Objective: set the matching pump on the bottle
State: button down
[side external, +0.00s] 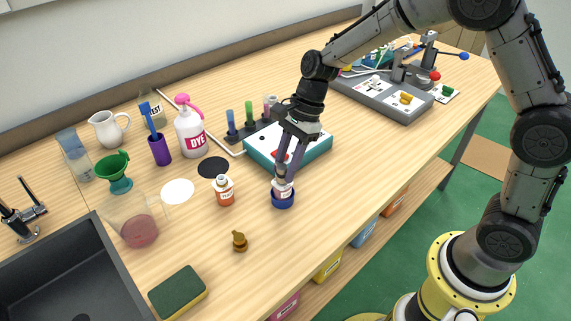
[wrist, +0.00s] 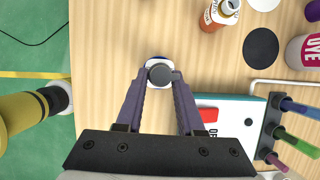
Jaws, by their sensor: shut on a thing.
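My gripper (side external: 284,178) points down at the middle of the table. In the wrist view, its fingertips (wrist: 161,80) are shut on a dark grey round-topped piece (wrist: 164,73). White and blue show around and behind that piece. In the side view, a small white and blue bottle-like thing (side external: 283,200) stands upright under the fingertips. The fingers hide where the grey piece meets it, so I cannot tell if it is seated. An orange-labelled bottle (side external: 225,192) stands apart to the left, its neck open in the wrist view (wrist: 219,14). A brown pump-like piece (side external: 239,242) stands on the bare table.
A white-topped teal box with a red patch (side external: 262,150) is close behind my gripper. A sponge (side external: 177,292) and sink (side external: 65,275) are nearer the front.

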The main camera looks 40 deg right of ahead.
grip_release()
dwell(0.5)
jog(key=shift+r, duration=0.1)
jog(key=shift+r, duration=3.65)
